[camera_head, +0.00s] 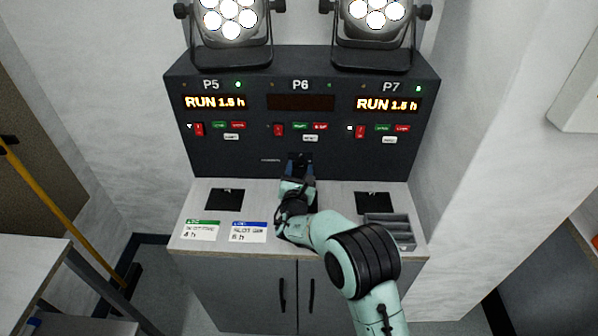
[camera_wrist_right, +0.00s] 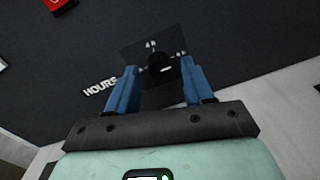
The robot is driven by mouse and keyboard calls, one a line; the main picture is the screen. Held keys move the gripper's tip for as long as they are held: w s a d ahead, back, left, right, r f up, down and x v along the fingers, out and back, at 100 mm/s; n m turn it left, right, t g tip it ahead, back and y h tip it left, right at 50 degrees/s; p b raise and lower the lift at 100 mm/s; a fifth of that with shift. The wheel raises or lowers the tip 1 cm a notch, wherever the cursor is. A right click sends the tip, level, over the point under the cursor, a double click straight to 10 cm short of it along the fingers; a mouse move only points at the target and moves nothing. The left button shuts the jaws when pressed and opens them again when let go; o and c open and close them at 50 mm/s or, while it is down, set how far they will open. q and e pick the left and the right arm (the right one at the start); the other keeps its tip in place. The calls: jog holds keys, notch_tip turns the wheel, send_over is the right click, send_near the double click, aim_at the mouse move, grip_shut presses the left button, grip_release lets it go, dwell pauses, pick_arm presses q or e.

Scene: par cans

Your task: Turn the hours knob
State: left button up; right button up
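The hours knob (camera_wrist_right: 161,65) is a small black knob with a white mark, on a dark square plate with white tick marks in the right wrist view. The white HOURS label (camera_wrist_right: 100,88) is beside the left finger. My right gripper (camera_wrist_right: 159,70) is open. Its two blue fingers are apart, with the knob showing between their tips; I see gaps on both sides and cannot tell how deep the fingers reach. In the head view my right gripper (camera_head: 300,160) is at the lower middle of the dark panel (camera_head: 220,158), under P6, and hides the knob. My left gripper is not in view.
Lit RUN 1.5 h displays show under P5 (camera_head: 216,102) and P7 (camera_head: 388,104); the P6 display (camera_head: 300,102) is dark. Several buttons sit below them. Two cards (camera_head: 248,231), black pads (camera_head: 225,199) and a grey tray (camera_head: 392,222) are on the counter. Lamps (camera_head: 232,25) stand on top.

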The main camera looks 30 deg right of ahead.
dwell(0.3)
jog(key=v, duration=1.3)
jog(key=shift+s+r, duration=0.1)
jog(key=shift+s, duration=0.15)
jog(key=shift+a, duration=0.1)
